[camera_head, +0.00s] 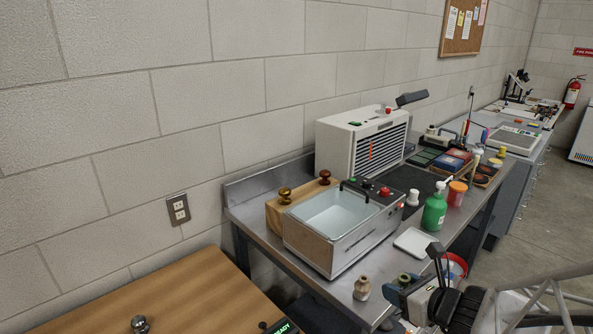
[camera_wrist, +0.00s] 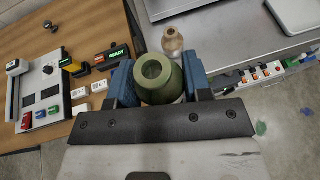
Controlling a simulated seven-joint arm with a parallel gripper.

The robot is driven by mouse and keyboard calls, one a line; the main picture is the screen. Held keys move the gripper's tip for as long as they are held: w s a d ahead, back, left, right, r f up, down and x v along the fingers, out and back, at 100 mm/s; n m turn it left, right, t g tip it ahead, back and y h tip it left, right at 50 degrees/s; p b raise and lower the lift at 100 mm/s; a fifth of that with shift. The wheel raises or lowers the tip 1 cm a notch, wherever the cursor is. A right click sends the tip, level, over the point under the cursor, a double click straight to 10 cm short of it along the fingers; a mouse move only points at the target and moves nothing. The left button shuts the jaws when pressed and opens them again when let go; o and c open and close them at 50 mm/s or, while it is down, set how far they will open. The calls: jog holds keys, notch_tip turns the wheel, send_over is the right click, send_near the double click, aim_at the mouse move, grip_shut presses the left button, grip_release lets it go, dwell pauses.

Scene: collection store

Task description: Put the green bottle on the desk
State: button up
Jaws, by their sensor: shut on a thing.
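My gripper (camera_head: 404,284) is shut on an olive-green bottle (camera_wrist: 158,76). In the wrist view I look down on its round mouth between the blue fingers; its lower part is hidden. In the head view only its greenish top (camera_head: 404,279) shows, in front of the metal bench's near edge. The wooden desk (camera_head: 165,292) is at the lower left of the head view, and it also shows at the left of the wrist view (camera_wrist: 85,22). The held bottle appears off to the right of the desk. A brighter green pump bottle (camera_head: 434,212) stands on the bench.
The metal bench (camera_head: 330,288) holds a water bath (camera_head: 335,225), a white tray (camera_head: 414,242) and a small tan bottle (camera_head: 362,288) near its front edge. On the desk are a switch panel (camera_wrist: 45,90), a READY display (camera_head: 281,328) and a metal knob (camera_head: 139,324). Much desk wood is bare.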

aim_at(403, 275)
notch_tip(403, 275, up, 5)
jog(key=shift+w+f, duration=0.1)
jog(key=w+a+r+n+g+y, duration=0.1)
jog(key=w+a+n, duration=0.1)
jog(key=w+a, duration=0.55)
jog(key=w+a+n+g+y, duration=0.15)
jog(key=w+a, duration=0.35)
jog(key=a, duration=0.5)
jog(key=w+a+f+n+g+y, duration=0.1)
jog(key=w+a+n+g+y, duration=0.15)
jog(key=a, duration=1.95)
notch_tip(403, 275, down, 20)
jog(key=shift+w+a+m+h, duration=0.25)
jog(key=shift+w+m+h, duration=0.05)
jog(key=shift+w+h, duration=0.1)
jog(key=shift+f, duration=3.1)
